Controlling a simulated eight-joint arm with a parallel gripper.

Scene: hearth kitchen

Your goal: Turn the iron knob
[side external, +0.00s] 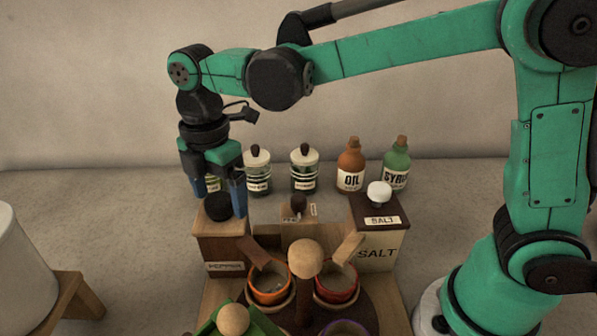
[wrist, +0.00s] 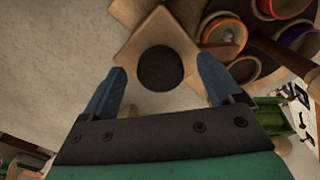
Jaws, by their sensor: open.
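The iron knob is a round black knob (side external: 217,207) on top of a wooden box labelled PEPPER (side external: 222,251), at the left of the group in the side view. In the wrist view the black knob (wrist: 160,68) lies ahead of and between my blue fingertips, on the box's light wooden top (wrist: 135,48). My gripper (side external: 212,203) points down over the pepper box with its fingers apart. In the wrist view my open gripper (wrist: 161,80) holds nothing. I cannot tell how far the fingertips are above the knob.
A SALT box (side external: 378,247) with a white knob stands to the right. Between them is a smaller wooden box (side external: 300,232). Orange (side external: 270,287) and red (side external: 337,287) bowls with wooden-handled tools stand in front. Jars and OIL (side external: 351,167) and SYRUP (side external: 396,165) bottles stand behind.

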